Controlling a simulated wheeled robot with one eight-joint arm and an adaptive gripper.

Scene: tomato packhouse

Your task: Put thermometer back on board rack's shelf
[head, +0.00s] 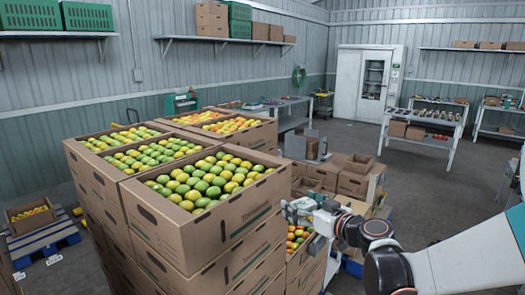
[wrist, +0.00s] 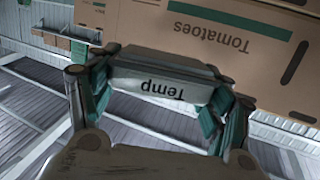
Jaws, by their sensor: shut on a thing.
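The thermometer (wrist: 165,90) is a pale, boxy thing with the word "Temp" showing upside down in the wrist view. My gripper (wrist: 157,98) is shut on it, with a green-padded finger at each side. In the head view my gripper (head: 303,212) is beside the right face of the front stack of tomato boxes; the thermometer is too small to make out clearly there. I cannot make out a board rack for certain in either view.
Tall stacked cardboard boxes (head: 190,232) of green and orange fruit fill the centre left. A box marked "Tomatoes" (wrist: 245,62) is close to my gripper in the wrist view. More cartons (head: 352,184) stand behind. Open floor (head: 440,205) lies right, before a white table (head: 436,121).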

